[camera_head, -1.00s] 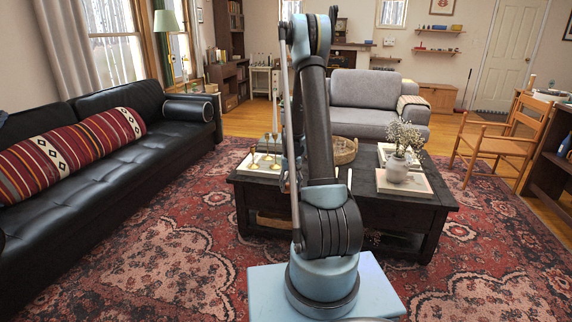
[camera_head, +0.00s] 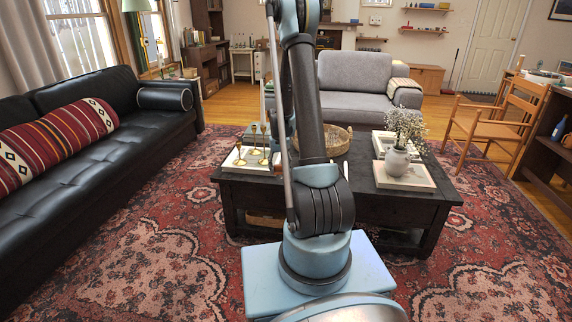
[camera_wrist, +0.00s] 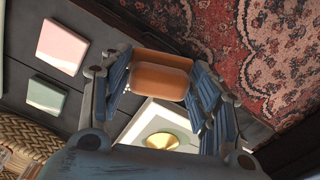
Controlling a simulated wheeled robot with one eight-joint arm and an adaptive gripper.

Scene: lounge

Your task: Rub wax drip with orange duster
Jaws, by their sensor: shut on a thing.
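My gripper (camera_wrist: 160,90) is shut on the orange duster (camera_wrist: 162,74) in the wrist view, with a finger on either side of it. The duster is a rounded orange-brown block, held above the dark coffee table (camera_wrist: 84,20). I cannot make out the wax drip in either view. Brass candlesticks (camera_head: 254,144) stand on a white tray (camera_head: 234,164) at the table's left; a round brass piece (camera_wrist: 162,141) shows below the duster in the wrist view.
A pink square (camera_wrist: 62,46) and a pale green square (camera_wrist: 46,97) lie on the table near a woven basket (camera_wrist: 30,137). A white vase (camera_head: 397,161) with flowers stands at the table's right. A black sofa (camera_head: 90,160) is left; open rug (camera_head: 130,245) lies around.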

